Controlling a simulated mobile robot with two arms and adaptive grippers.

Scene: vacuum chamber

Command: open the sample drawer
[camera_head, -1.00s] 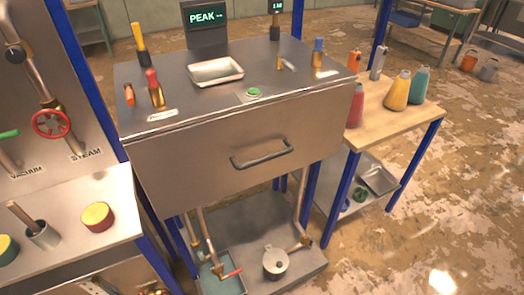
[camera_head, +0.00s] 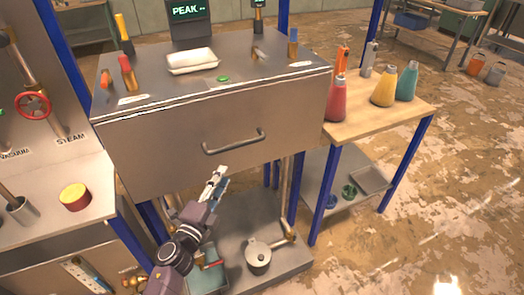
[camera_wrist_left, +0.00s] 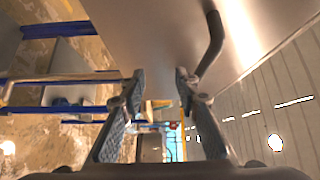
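The sample drawer (camera_head: 160,150) is the wide metal front of the grey cabinet in the head view, and it looks shut. Its dark bar handle (camera_head: 234,145) runs across the front, right of the middle. My left gripper (camera_head: 217,178) is below the handle and in front of the drawer, pointing up at it. In the left wrist view its two fingers (camera_wrist_left: 160,80) stand apart with nothing held between them. There the handle (camera_wrist_left: 213,45) shows just beyond the right finger; I cannot tell whether they touch. My right gripper is not in view.
A metal tray (camera_head: 192,61), a green button (camera_head: 223,79) and several coloured-handled tools stand on the cabinet top. A wooden side table (camera_head: 362,123) with bottles is at the right. A lidded pot (camera_head: 258,256) sits on the lower shelf. A steam panel is at the left.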

